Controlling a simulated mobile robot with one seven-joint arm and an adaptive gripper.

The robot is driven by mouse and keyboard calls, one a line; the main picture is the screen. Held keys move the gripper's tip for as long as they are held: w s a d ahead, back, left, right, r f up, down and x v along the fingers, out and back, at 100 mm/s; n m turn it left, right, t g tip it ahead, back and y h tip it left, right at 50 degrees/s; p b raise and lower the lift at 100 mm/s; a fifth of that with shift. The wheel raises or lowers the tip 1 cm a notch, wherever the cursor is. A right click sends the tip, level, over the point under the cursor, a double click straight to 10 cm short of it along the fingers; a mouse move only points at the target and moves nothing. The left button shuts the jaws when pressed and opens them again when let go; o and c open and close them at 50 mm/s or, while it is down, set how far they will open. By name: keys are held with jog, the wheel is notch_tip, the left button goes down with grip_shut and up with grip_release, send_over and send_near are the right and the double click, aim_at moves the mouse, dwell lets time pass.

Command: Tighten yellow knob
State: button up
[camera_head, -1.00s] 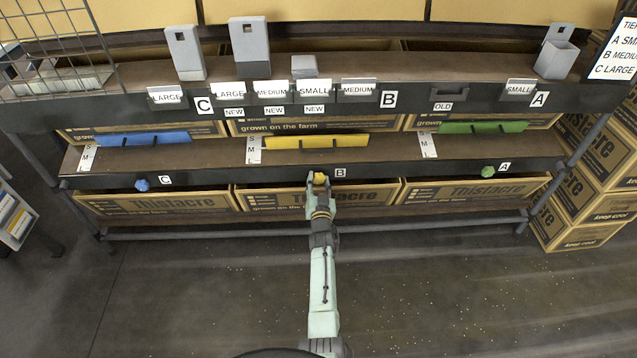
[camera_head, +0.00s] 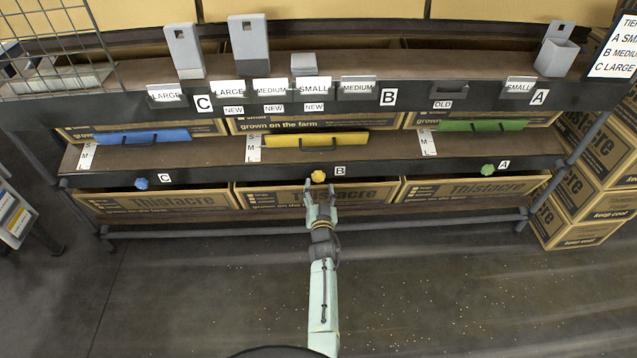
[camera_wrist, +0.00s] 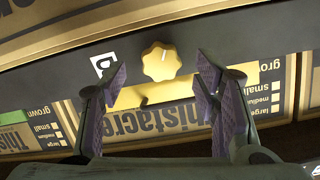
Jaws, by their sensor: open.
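The yellow knob (camera_head: 318,177) sits on the dark lower shelf edge, left of the B label (camera_head: 340,170). In the wrist view the knob (camera_wrist: 161,61) is lobed, with a white mark near its upper right edge. My gripper (camera_head: 320,191) is open just below and in front of the knob, with nothing between its fingers. In the wrist view the fingertips (camera_wrist: 158,67) stand apart on either side of the knob, without visible contact. A yellow strip with a handle (camera_head: 316,140) lies on the shelf above the knob.
A blue knob (camera_head: 141,183) and a green knob (camera_head: 487,170) are on the same shelf edge, far to each side. Cardboard boxes (camera_head: 375,194) stand below. Grey holders (camera_head: 248,45) stand on the upper shelf. The floor in front is clear.

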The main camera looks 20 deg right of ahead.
jog(key=shift+v, duration=1.7)
jog(key=shift+a, duration=0.1)
